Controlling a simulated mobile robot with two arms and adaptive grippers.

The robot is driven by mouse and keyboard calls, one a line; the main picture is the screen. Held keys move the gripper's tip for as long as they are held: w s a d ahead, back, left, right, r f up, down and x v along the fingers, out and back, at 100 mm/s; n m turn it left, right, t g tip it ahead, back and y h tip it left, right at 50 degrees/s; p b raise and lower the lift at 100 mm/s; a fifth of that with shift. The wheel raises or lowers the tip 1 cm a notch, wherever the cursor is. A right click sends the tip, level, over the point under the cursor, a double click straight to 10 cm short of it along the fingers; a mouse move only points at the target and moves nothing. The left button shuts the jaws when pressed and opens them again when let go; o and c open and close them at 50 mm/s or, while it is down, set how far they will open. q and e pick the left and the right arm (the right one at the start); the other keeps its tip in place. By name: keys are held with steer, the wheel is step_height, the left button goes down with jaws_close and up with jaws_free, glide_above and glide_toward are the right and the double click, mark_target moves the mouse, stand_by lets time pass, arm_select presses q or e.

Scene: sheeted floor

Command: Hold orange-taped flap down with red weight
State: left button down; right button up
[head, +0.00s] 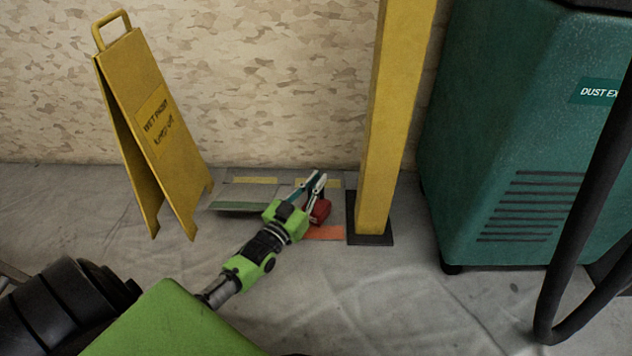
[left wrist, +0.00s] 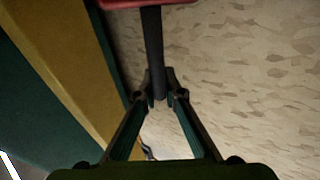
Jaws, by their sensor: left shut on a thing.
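My left gripper (head: 317,182) is shut on the black handle of the red weight (head: 321,211). In the left wrist view the handle (left wrist: 154,50) runs up from between the fingertips (left wrist: 159,98), with the red body (left wrist: 150,3) at the top edge. In the head view the weight is just beyond the orange tape (head: 325,233), partly hidden by my gripper. I cannot tell whether it touches the sheet or hangs above it. The orange-taped flap lies left of the post's base, partly covered by my arm. My right gripper is in neither view.
A yellow post (head: 388,120) on a dark base plate (head: 385,239) stands close right. A yellow wet-floor sign (head: 150,120) stands left. Green tape (head: 240,207) and yellow tape (head: 255,180) mark nearby sheeting. A green dust extractor (head: 490,130) and black hose (head: 575,240) fill the right.

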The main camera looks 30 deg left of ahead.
arm_select(q)
steer(key=shift+r, duration=0.15)
steer(key=c, duration=2)
jaws_free()
steer(key=shift+c, duration=0.2)
steer(key=shift+s+f, duration=0.1)
steer(key=shift+f, duration=0.5)
steer(key=s+f, duration=0.1)
steer(key=s, duration=1)
steer(key=shift+s+d, duration=0.15)
steer(key=shift+s, duration=0.2)
